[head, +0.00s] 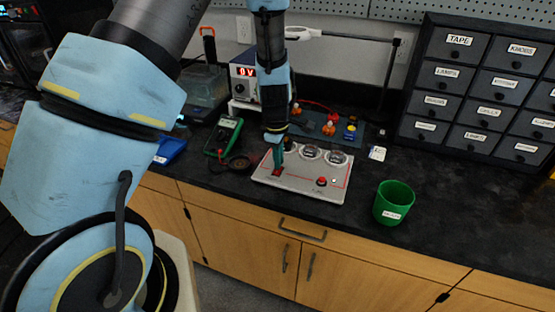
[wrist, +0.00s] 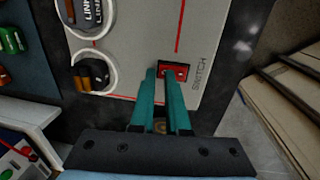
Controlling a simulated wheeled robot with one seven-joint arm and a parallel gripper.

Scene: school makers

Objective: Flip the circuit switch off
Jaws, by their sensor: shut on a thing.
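The circuit board (head: 308,186) is a pale panel lying on the dark counter, with round parts along its back edge and red lines. It also fills the upper middle of the wrist view (wrist: 145,35). The red circuit switch (head: 277,172) is at its left front; in the wrist view the switch (wrist: 180,71) sits beside the printed word SWITCH. My gripper (head: 278,158) points down at it. In the wrist view its teal fingers (wrist: 160,74) are close together, shut on the switch, with the right fingertip covering part of it. The lever and its position are hidden.
A green cup (head: 394,203) stands right of the board, near the counter's front edge. A green multimeter (head: 224,136) and a power supply (head: 243,75) are left and behind. A labelled drawer cabinet (head: 477,90) stands at the back right.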

